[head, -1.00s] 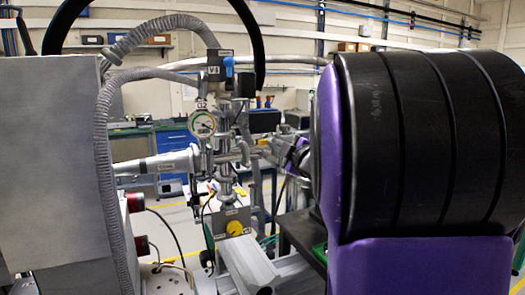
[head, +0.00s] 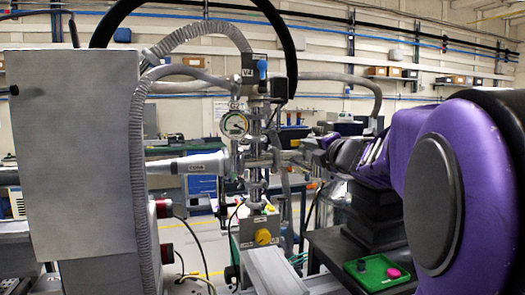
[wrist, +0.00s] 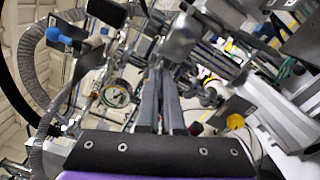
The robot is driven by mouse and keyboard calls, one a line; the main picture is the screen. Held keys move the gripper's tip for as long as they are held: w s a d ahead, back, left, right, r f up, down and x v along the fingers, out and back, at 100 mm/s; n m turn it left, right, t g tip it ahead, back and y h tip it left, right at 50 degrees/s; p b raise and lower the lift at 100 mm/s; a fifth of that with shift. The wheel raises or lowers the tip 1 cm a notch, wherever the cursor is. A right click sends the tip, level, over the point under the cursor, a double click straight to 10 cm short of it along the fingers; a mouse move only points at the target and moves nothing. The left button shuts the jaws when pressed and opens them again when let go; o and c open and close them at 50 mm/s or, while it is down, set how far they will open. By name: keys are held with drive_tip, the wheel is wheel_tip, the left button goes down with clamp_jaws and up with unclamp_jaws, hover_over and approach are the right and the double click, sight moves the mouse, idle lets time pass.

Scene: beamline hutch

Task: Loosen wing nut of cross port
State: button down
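The cross port stands mid-picture in the head view as a metal vertical pipe assembly (head: 256,165) with side arms, under a valve with a blue handle (head: 262,69). A round dial gauge (head: 235,125) sits on its left and also shows in the wrist view (wrist: 117,94). I cannot make out the wing nut clearly in either view. My gripper (head: 308,150) reaches in from the right, close to the right side of the assembly; contact cannot be told. In the wrist view its two grey fingers (wrist: 163,75) lie close together, their tips blending into the metal parts behind.
A grey cabinet (head: 70,150) and ribbed hose (head: 142,200) bound the left. A yellow knob (head: 263,237) is below the assembly. Hoses arch overhead.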

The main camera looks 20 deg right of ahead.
drive_tip(key=n, duration=1.2)
drive_tip(key=shift+r, duration=0.2)
idle(0.4)
drive_tip(key=c, duration=1)
unclamp_jaws()
drive_tip(key=shift+c, duration=0.2)
drive_tip(key=shift+f, duration=0.1)
drive_tip(key=shift+f, duration=0.15)
